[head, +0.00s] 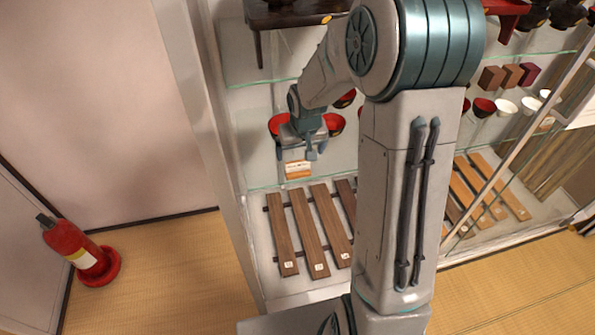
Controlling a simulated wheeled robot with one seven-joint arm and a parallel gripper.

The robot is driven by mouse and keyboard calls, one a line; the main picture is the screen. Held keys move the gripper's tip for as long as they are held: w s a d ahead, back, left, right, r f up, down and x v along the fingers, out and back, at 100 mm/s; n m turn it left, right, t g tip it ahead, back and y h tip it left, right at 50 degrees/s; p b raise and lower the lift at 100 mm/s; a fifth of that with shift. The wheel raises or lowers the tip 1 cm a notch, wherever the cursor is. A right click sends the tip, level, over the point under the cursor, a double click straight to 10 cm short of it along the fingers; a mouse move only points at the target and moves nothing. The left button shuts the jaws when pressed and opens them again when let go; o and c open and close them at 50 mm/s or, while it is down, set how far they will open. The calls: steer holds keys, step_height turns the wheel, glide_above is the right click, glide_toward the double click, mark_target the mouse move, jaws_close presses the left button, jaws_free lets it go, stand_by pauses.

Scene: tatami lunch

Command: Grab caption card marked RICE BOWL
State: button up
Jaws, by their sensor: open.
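A small white and orange caption card (298,170) stands at the front of a glass shelf in the display case; its lettering is too small to read. Red-lined dark bowls, a left one (276,125) and a right one (334,124), sit behind it on the same shelf. My gripper (296,154) is open, in front of the bowls and just above the card in the picture. I cannot tell whether its fingers touch the card.
Below are wooden slat racks (312,230) with small white tags. A fire extinguisher (75,248) stands on the tatami floor (165,275) at left. More bowls (484,107) and wooden boxes (513,75) fill the right shelves. A case post (200,110) stands left of the gripper.

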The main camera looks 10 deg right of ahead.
mark_target(298, 162)
steer(key=x, duration=0.2)
steer(key=shift+f, duration=0.3)
steer(key=x, duration=0.3)
steer(key=b+x, duration=0.1)
steer(key=x, duration=0.1)
steer(key=shift+s+a, duration=0.15)
steer(key=shift+a, duration=0.1)
steer(key=c, duration=1.1)
